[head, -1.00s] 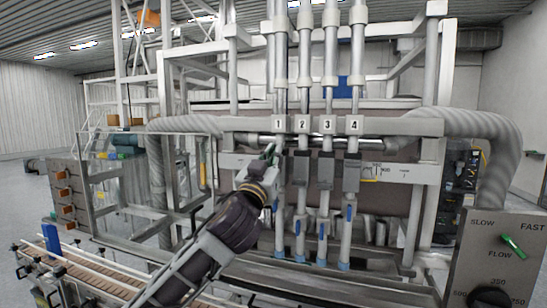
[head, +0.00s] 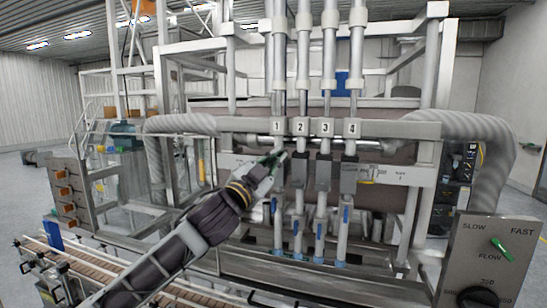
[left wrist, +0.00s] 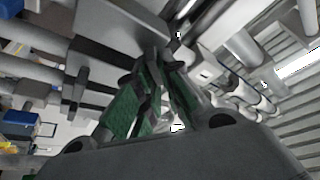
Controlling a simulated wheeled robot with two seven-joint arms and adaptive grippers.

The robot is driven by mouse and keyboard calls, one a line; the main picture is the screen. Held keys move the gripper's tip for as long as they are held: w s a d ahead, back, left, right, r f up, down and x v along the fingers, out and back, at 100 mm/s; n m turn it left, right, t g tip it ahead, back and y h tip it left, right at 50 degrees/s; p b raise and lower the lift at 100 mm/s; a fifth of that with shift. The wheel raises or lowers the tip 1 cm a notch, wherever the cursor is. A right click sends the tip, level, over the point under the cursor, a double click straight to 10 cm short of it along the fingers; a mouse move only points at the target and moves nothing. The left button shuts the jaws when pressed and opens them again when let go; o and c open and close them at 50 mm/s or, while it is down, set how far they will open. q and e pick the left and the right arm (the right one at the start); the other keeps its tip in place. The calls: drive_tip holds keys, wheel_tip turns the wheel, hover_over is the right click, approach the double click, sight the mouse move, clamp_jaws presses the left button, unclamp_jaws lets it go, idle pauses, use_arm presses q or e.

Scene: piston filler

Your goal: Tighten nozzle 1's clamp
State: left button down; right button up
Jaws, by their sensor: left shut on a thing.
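Nozzle 1 (head: 277,232) is the leftmost of the upright nozzle tubes, below the label plate marked 1 (head: 277,128). My left gripper (head: 275,157) is at the height of the nozzle clamps, just under that plate. It covers most of nozzle 1's clamp in the head view. In the left wrist view, the green-padded fingers (left wrist: 152,103) are close together around a thin grey piece, which appears to be the clamp's handle. How far the clamp is turned cannot be told. My right gripper is not in view.
Nozzles 2, 3 and 4 with grey clamp blocks (head: 348,176) stand close on the right. A steel crossbar (head: 405,128) runs behind the labels.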

use_arm(q)
drive_tip(key=shift+d+f+m+g, duration=0.15)
drive_tip(key=shift+m+g, duration=0.6)
drive_tip(key=shift+m, duration=1.15)
drive_tip(key=shift+f+m+g, duration=0.15)
drive_tip(key=shift+m+g, duration=0.55)
drive_tip(key=shift+m, duration=1.2)
drive_tip(key=shift+d+f+m+g, duration=0.15)
drive_tip(key=shift+m+g, duration=0.6)
drive_tip(key=shift+m, duration=1.15)
drive_tip(key=shift+a, duration=0.1)
drive_tip(key=c, duration=1.6)
unclamp_jaws()
drive_tip(key=shift+o, duration=0.2)
drive_tip(key=shift+s+a, duration=0.1)
drive_tip(key=shift+s, duration=0.1)
drive_tip(key=v, duration=1.1)
drive_tip(key=shift+s+a, duration=0.15)
drive_tip(key=shift+a, duration=0.15)
drive_tip(key=shift+f, duration=0.1)
